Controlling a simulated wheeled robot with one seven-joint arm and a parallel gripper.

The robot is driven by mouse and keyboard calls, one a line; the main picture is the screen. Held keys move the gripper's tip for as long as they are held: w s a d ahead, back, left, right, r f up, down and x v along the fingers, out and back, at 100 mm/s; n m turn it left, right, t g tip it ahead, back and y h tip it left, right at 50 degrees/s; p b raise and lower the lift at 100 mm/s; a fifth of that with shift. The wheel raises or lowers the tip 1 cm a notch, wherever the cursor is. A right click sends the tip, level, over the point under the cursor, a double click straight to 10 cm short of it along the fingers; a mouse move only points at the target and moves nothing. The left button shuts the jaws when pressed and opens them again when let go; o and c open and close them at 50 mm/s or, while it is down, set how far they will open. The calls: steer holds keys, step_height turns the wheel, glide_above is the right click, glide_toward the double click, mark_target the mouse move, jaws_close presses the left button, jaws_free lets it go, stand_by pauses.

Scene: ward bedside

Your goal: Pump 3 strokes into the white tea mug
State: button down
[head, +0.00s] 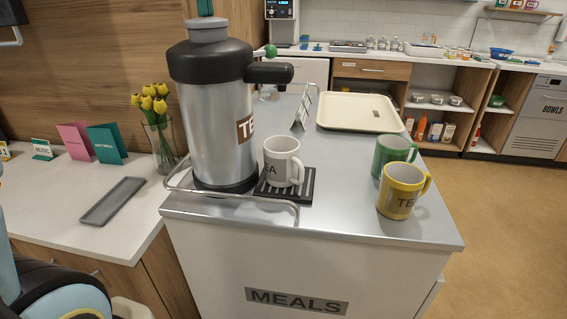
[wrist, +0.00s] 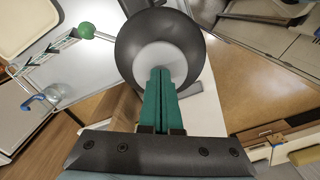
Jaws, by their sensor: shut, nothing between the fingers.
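The pump flask (head: 215,115) is a tall steel pot with a black top and spout (head: 270,73). Its grey pump knob (head: 208,31) stands up at the top; the wrist view shows the knob (wrist: 143,66) too. A green ball (head: 271,50) on a rod sticks out by the spout. The white tea mug (head: 283,163) stands upright on a black drip mat (head: 305,187) below the spout; its inside is not clear. My gripper (wrist: 158,72) is shut and empty, its teal fingers pointing down at the knob. I cannot tell whether they touch it.
A yellow mug (head: 400,198) and a green mug (head: 388,152) stand at the cart's right. A cream tray (head: 358,113) and a small sign stand lie behind. A low rail (head: 240,196) runs around the flask. Yellow tulips (head: 153,104) are close at left.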

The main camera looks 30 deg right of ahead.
steer(key=shift+f+b, duration=0.55)
steer(key=shift+f, duration=0.6)
steer(key=shift+r+p, duration=1.9)
steer(key=shift+p, duration=0.1)
steer(key=shift+f, duration=0.2)
